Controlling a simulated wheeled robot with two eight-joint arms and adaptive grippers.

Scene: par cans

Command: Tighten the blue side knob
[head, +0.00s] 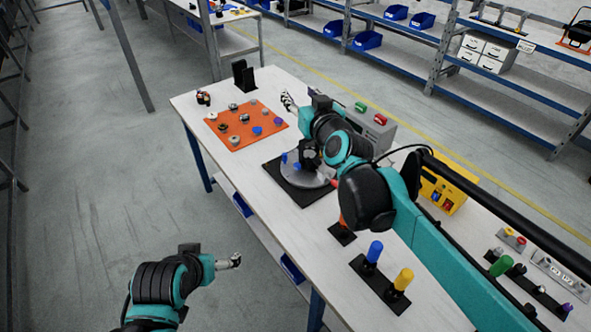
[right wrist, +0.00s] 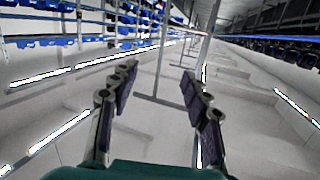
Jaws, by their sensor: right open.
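A round silver part (head: 312,178) sits on a black base (head: 296,190) in the middle of the table, partly hidden by my right arm. Small blue pieces, one of them here (head: 284,158), stand at its left edge; I cannot tell which is the side knob. My right gripper (head: 288,102) is beyond the silver part, above the table's far side, apart from the blue pieces. The right wrist view shows its fingers (right wrist: 157,82) spread with nothing between them. My left gripper (head: 236,261) is off the table's left edge, away from everything; its finger opening is too small to judge.
An orange mat (head: 229,148) with several knobs lies left of the base. A grey box (head: 372,131) with green and red pieces and a yellow box (head: 449,185) stand along the right side. Blue and yellow-topped posts (head: 374,252) stand nearer. Bare tabletop (head: 262,190) lies left of the base.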

